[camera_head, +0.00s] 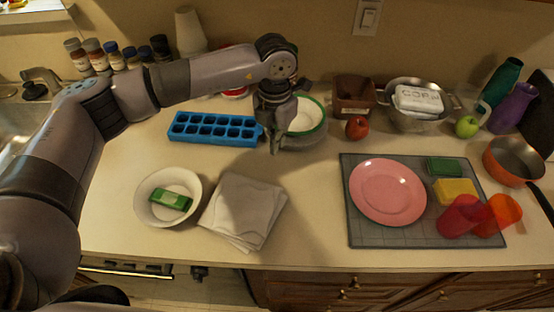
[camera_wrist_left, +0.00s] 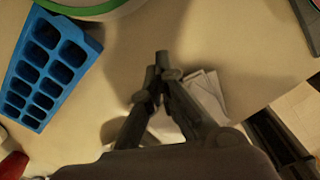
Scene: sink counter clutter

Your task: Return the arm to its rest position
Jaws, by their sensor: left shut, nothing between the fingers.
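My left arm comes in from the left of the head view and reaches across the back of the counter. Its gripper (camera_head: 276,143) points down over the counter, between the blue ice tray (camera_head: 214,130) and the green-rimmed bowl (camera_head: 308,120). In the left wrist view the gripper (camera_wrist_left: 161,60) is shut, with its fingertips together and nothing between them. The counter (camera_wrist_left: 215,45) lies below it, with the ice tray (camera_wrist_left: 45,75) to the left. My right gripper is in neither view.
A white bowl (camera_head: 156,207) holding a green packet (camera_head: 170,199) and folded white cloths (camera_head: 243,211) are at the front. A grey mat (camera_head: 370,235) with a pink plate (camera_head: 388,192) lies right. Spice jars (camera_head: 96,55) and a white cup stack (camera_head: 190,28) stand behind the arm. Counter right of the cloths is clear.

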